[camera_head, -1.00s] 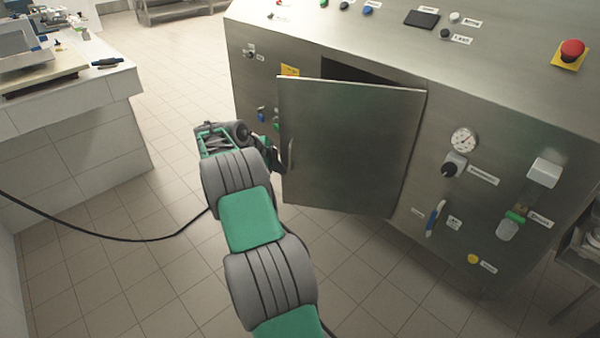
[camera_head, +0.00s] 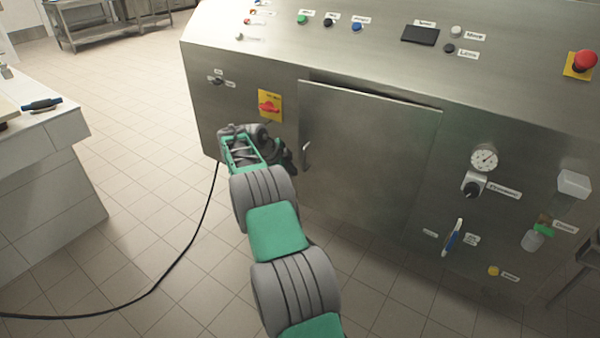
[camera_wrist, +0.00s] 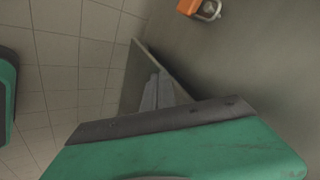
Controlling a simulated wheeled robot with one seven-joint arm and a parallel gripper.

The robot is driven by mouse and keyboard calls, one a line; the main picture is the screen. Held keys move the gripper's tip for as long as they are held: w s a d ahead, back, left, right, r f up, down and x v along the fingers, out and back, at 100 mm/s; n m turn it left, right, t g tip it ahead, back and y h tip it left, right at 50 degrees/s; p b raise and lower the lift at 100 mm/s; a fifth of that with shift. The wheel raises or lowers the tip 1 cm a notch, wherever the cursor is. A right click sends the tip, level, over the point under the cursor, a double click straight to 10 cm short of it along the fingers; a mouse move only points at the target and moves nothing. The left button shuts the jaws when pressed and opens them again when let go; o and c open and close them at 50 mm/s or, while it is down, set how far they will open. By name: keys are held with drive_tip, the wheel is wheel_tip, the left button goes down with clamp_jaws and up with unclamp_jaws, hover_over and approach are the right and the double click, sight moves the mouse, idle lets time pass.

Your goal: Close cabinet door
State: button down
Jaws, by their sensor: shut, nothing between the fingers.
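The cabinet door (camera_head: 370,165) is a flat grey metal panel on the front of the large steel machine. It stands nearly flush, with a thin dark gap along its top edge, so it looks slightly ajar. Its handle (camera_head: 306,155) is on the left edge, and the hinge side is at the right. My gripper (camera_head: 288,163) is at the door's left edge, beside the handle; its fingertips are partly hidden, and I cannot tell whether they touch the door. In the wrist view, the green gripper body fills the bottom, with shut grey fingers (camera_wrist: 157,90) close to metal panels.
A red rotary switch on a yellow plate (camera_head: 270,106) is left of the door. A white counter (camera_head: 40,170) stands at left. A black cable (camera_head: 185,250) crosses the tiled floor.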

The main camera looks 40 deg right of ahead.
drive_tip(key=shift+s+d, duration=0.1)
drive_tip(key=shift+d, duration=0.2)
drive_tip(key=s+a+r+n+t+y+p, duration=0.2)
drive_tip(key=a+r+n+p, duration=0.55)
drive_tip(key=a+r, duration=1.25)
drive_tip(key=s+a+r+n+t+y+p, duration=0.1)
drive_tip(key=s+a+r+n+y+p, duration=0.1)
drive_tip(key=s+a+r+n+p, duration=0.35)
drive_tip(key=s+a+r+n+y+p, duration=0.1)
drive_tip(key=s+a+r+n+p, duration=0.1)
drive_tip(key=s+a+r+n, duration=0.35)
drive_tip(key=s+a+f+n+y+p, duration=0.2)
drive_tip(key=s+a+n, duration=0.6)
drive_tip(key=s+a, duration=0.4)
drive_tip(key=shift+s+f+p, duration=0.9)
drive_tip(key=shift+s+f, duration=0.05)
drive_tip(key=shift+s, duration=0.25)
